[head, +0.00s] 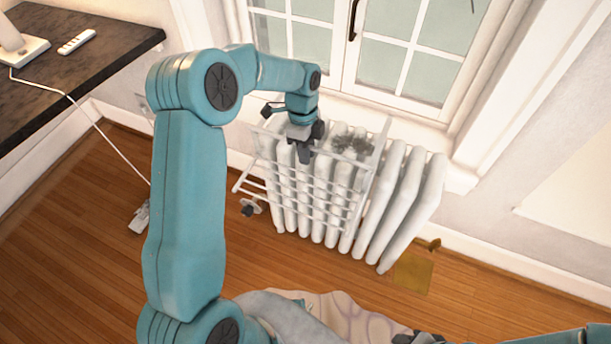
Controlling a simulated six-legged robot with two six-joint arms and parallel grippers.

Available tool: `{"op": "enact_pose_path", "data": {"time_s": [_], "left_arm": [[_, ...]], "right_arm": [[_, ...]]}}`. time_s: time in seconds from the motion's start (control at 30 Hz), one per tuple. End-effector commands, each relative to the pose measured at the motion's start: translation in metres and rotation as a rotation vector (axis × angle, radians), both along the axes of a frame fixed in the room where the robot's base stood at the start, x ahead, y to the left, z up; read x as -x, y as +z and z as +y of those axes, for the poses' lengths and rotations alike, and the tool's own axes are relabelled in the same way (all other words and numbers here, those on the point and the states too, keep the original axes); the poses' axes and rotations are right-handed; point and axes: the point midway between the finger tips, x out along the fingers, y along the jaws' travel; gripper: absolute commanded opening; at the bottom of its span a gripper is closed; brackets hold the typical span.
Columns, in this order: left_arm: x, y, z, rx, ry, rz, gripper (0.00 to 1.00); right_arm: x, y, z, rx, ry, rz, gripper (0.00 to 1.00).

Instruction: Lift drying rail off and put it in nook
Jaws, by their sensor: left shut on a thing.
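The drying rail (315,191), a white rack of thin bars, hangs against the front of the white radiator (405,205) below the window. Its frame reaches up to the radiator's top at the right. My left gripper (304,155) points down at the rack's upper left part and is shut on the drying rail. The exact contact is small and partly hidden by the gripper. I cannot make out a nook.
A dark tabletop (75,50) with a white remote (76,42) stands at the upper left. A white cord runs down to a plug block (140,217) on the wooden floor. A patterned cloth-like thing (345,315) lies at the bottom. Floor left of the radiator is mostly clear.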

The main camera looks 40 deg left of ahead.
Motion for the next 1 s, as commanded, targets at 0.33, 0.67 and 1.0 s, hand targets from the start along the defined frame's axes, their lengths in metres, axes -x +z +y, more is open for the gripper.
{"op": "enact_pose_path", "data": {"time_s": [0.33, 0.67, 1.0], "left_arm": [[0.000, 0.000, 0.000, 0.000, 0.000, 0.000, 0.00], [0.017, 0.001, -0.004, 0.000, -0.001, -0.001, 0.00], [0.045, 0.003, -0.011, 0.000, 0.000, -0.001, 0.00]], "right_arm": [[0.000, 0.000, 0.000, 0.000, 0.000, 0.000, 0.43], [0.000, -0.006, 0.000, 0.000, 0.000, 0.000, 0.43], [0.000, -0.013, 0.000, 0.000, 0.000, 0.000, 0.43]]}}
